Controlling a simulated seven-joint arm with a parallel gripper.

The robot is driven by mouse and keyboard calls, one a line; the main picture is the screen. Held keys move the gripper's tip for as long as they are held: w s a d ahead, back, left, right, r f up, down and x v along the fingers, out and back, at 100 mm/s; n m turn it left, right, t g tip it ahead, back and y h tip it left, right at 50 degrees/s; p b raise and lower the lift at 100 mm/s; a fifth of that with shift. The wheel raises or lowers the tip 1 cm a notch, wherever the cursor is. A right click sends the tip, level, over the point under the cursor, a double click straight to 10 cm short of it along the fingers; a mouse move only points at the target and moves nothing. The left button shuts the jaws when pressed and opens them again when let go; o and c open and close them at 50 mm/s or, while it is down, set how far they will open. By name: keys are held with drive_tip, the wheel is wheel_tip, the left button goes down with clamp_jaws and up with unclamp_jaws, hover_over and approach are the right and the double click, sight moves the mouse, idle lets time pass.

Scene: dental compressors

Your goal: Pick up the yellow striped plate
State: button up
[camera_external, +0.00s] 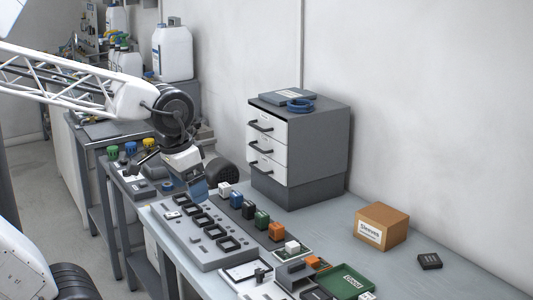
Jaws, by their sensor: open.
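I cannot make out a yellow striped plate in this view; it may be hidden behind my arm or too small to tell. My gripper (197,188) hangs over the back left part of a grey fixture (205,233) with several dark square frames. A blue part shows at its end, and I cannot tell whether it belongs to the gripper. The jaws look open, with nothing clearly held. Flat white pieces (246,270) lie on the bench near the front, beyond the fixture's near end.
A row of small blocks, including an orange block (277,231), stands right of the fixture. A green tray (345,282) lies in front. A drawer cabinet (300,150) stands behind, and a cardboard box (381,226) to the right. The bench's right part is mostly clear.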

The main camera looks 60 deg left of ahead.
drive_tip(key=w+a+f+n+g, duration=0.1)
drive_tip(key=w+a+f+n, duration=0.2)
drive_tip(key=w+a, duration=0.45)
drive_tip(key=w+a+f+n, duration=0.25)
drive_tip(key=w+a, duration=0.25)
drive_tip(key=a, duration=0.6)
drive_tip(key=w+a+f+n+g, duration=0.15)
drive_tip(key=w+a+n, duration=0.35)
drive_tip(key=a, duration=0.5)
drive_tip(key=s+a+f+n, duration=0.1)
drive_tip(key=a+f+n, duration=0.1)
drive_tip(key=a+f, duration=0.5)
drive_tip(key=s+a+f+n, duration=0.2)
drive_tip(key=a+f, duration=0.5)
drive_tip(key=a, duration=0.8)
drive_tip(key=s+a+f+n, duration=0.2)
drive_tip(key=a+f, duration=0.5)
drive_tip(key=a, duration=0.4)
drive_tip(key=shift+s+a+f+n, duration=0.2)
drive_tip(key=shift+a+n, duration=0.1)
drive_tip(key=shift+n, duration=0.35)
drive_tip(key=shift+a+f, duration=0.15)
drive_tip(key=shift+f, duration=1.25)
